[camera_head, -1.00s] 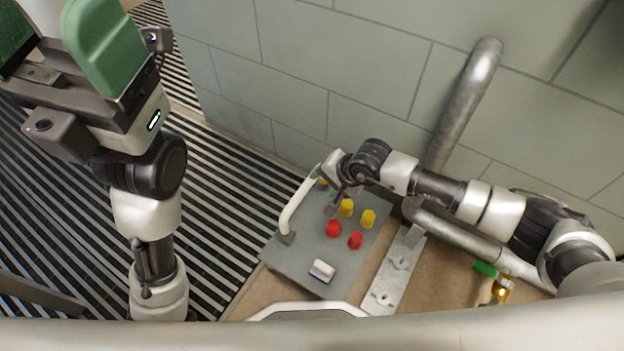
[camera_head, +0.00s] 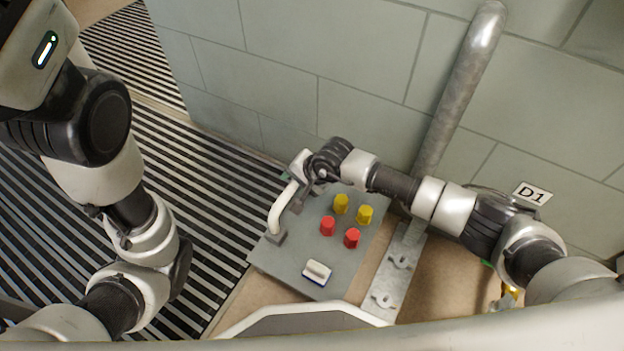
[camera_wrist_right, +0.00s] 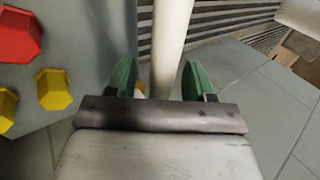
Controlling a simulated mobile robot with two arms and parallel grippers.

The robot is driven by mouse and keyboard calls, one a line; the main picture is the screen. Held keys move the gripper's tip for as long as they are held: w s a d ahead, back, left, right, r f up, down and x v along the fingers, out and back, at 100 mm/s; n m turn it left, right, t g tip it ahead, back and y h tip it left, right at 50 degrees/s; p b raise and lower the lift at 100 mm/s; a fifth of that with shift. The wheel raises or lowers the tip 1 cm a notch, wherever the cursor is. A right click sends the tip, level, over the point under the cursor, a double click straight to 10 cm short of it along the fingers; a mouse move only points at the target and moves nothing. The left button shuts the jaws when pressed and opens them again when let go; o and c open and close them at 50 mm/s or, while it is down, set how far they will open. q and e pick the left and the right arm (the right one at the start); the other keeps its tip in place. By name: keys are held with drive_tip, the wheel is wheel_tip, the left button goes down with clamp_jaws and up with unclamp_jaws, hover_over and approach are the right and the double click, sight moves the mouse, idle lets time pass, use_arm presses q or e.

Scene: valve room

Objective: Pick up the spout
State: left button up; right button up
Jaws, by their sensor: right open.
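A white tubular bar (camera_head: 281,207) stands along the left edge of a grey panel, its near end on a dark foot. It is the most spout-like thing in view, but I cannot be sure that it is the spout. My right gripper (camera_head: 287,178) is at the bar's far end, its fingers mostly hidden by the wrist in the head view. In the right wrist view the open green fingers (camera_wrist_right: 158,80) stand on either side of the white bar (camera_wrist_right: 172,40), with gaps visible. My left gripper's fingers are outside the head view; only its arm shows at the left.
The grey panel (camera_head: 300,248) carries yellow knobs (camera_head: 341,203), red knobs (camera_head: 327,226) and a white block (camera_head: 317,271). A metal bracket (camera_head: 393,277) lies to its right. A thick pipe (camera_head: 461,88) rises along the tiled wall (camera_head: 330,50).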

clamp_jaws()
drive_tip(key=shift+r, duration=0.1)
idle(0.5)
